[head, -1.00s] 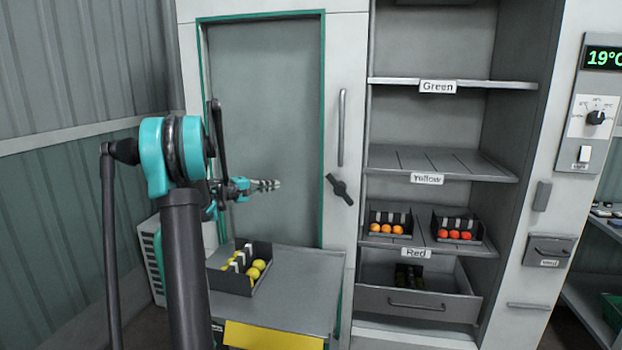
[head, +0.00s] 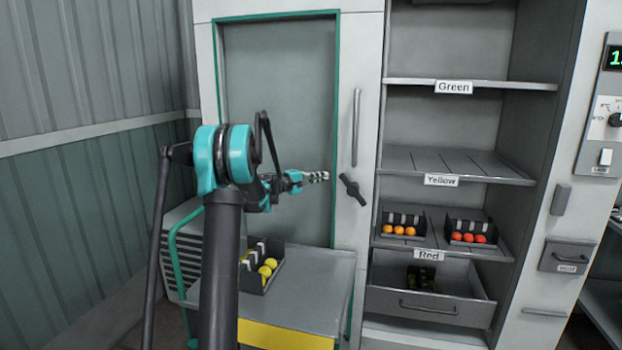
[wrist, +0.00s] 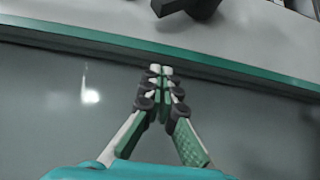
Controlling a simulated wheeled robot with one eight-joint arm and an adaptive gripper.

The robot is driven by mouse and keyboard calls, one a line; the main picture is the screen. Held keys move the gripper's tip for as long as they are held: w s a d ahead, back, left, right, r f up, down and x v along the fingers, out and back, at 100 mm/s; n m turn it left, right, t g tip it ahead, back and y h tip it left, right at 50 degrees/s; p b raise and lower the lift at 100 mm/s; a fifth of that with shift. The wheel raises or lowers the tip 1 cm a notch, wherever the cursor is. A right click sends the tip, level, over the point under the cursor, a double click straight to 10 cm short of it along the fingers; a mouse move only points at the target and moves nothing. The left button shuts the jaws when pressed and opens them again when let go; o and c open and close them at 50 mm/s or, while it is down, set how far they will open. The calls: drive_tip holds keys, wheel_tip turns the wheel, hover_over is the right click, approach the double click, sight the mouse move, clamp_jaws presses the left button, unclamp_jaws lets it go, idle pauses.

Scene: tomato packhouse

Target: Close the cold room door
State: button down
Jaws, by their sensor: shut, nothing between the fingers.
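The cold room door shows in the head view as a grey panel (head: 280,80) inside a green-edged frame. On the white strip to its right are a vertical bar handle (head: 356,127) and a dark, tilted latch lever (head: 353,190). I cannot tell whether the door stands slightly ajar. My gripper (head: 325,176) is shut and empty in front of the panel's right edge, just left of the lever. In the wrist view my fingertips (wrist: 160,70) are together, close to the green edge (wrist: 230,67). Part of the dark lever (wrist: 187,7) shows beyond it, cut off by the top.
A grey table (head: 310,285) with a dark tray (head: 262,285) of yellow tomatoes stands below the door. Shelves labelled Green, Yellow and Red (head: 428,255) are to the right, with trays of orange and red tomatoes. The drawer (head: 428,306) below is partly open. A corrugated wall (head: 90,70) is at left.

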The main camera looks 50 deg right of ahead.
drive_tip(key=shift+s+d, duration=0.25)
drive_tip(key=shift+s, duration=0.3)
drive_tip(key=s+d, duration=0.8)
drive_tip(key=s, duration=1.3)
drive_tip(key=s+d, duration=0.9)
drive_tip(key=s, duration=1.1)
drive_tip(key=s+d, duration=0.8)
drive_tip(key=s, duration=1.3)
drive_tip(key=shift+s+d, duration=0.3)
drive_tip(key=shift+d, duration=0.1)
